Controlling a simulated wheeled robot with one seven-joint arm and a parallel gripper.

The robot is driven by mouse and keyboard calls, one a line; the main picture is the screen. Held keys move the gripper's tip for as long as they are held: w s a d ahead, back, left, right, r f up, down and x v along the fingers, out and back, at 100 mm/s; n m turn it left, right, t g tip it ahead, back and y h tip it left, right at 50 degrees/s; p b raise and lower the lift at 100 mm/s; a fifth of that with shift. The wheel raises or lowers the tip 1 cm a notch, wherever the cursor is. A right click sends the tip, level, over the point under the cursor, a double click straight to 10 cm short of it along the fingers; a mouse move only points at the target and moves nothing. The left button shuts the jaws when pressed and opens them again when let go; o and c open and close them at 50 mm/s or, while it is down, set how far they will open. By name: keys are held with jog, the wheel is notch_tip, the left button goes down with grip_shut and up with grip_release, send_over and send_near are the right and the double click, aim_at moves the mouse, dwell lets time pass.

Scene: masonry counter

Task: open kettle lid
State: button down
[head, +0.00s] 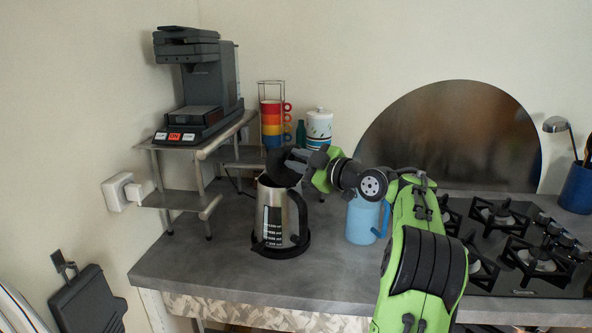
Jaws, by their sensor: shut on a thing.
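The kettle (270,215) is a steel jug with a black handle and a dark level window, upright on its black base on the grey counter. Its black lid (279,168) is at the top and looks tilted up from the rim, partly hidden by my gripper. My gripper (296,163) reaches in from the right at the top of the kettle and is shut on the lid. The exact contact of the fingertips is hard to make out, dark against dark.
A blue jug (363,220) stands right of the kettle, under my arm. A metal shelf (180,200) with a coffee machine (205,85) is at left. Stacked cups (271,122) and a white canister (319,128) stand behind. A gas hob (520,255) is at right.

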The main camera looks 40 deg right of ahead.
jog(key=shift+f, duration=0.1)
dwell(0.3)
jog(key=c, duration=0.9)
grip_release()
jog(key=shift+c, duration=0.2)
jog(key=s+d, duration=0.1)
jog(key=s, duration=1.4)
jog(key=shift+s+r, duration=0.2)
jog(key=shift+s, duration=0.2)
jog(key=shift+w, duration=0.1)
